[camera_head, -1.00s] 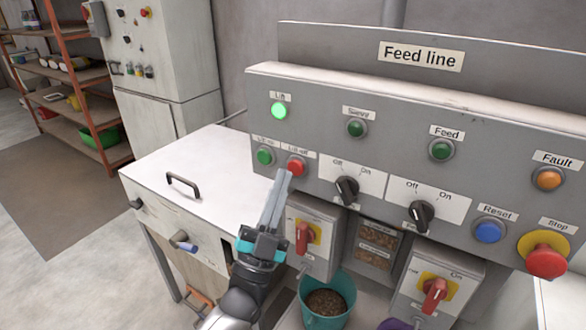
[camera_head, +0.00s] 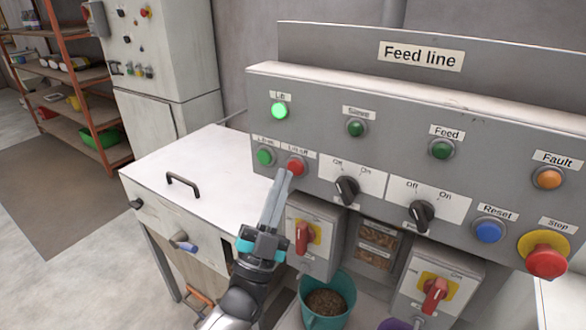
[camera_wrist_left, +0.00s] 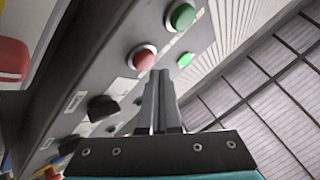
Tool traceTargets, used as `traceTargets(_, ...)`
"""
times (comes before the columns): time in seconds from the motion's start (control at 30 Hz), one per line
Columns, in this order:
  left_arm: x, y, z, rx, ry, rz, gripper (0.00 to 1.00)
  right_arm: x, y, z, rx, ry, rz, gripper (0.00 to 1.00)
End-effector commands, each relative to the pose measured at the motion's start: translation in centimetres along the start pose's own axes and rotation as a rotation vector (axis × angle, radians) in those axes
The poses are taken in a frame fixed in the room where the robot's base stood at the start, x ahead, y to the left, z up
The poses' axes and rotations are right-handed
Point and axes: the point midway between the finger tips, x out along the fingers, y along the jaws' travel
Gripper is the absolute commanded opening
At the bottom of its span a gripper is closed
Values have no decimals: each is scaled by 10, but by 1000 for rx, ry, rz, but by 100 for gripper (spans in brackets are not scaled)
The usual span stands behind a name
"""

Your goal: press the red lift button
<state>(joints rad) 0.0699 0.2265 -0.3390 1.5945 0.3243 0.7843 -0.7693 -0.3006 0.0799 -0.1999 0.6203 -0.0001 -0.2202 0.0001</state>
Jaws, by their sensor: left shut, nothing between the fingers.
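The red lift button (camera_head: 296,167), under a "Lift off" label, is on the left part of the grey Feed line panel (camera_head: 450,112). My left gripper (camera_head: 285,176) is shut and empty, its fingertips just below the red button in the head view. In the left wrist view the fingertips (camera_wrist_left: 159,74) reach up close beside the red button (camera_wrist_left: 143,57); whether they touch it I cannot tell. A green button (camera_head: 265,156) sits just left of the red one. The round Lift lamp (camera_head: 279,111) above glows green. My right gripper is not in view.
Two black selector knobs (camera_head: 347,190) are to the right on the panel, with a blue reset button (camera_head: 488,231) and red stop button (camera_head: 546,257) further right. Below are red rotary switches (camera_head: 304,237) and a teal bucket (camera_head: 328,300) of pellets. A white cabinet top (camera_head: 205,165) is left.

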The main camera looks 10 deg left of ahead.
Motion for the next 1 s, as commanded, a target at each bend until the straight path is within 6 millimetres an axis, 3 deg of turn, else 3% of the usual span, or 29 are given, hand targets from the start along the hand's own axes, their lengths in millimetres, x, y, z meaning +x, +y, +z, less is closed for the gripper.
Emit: traceTargets(1.0, 9, 7, 7, 0, 0, -1, 0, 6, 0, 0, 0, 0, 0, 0)
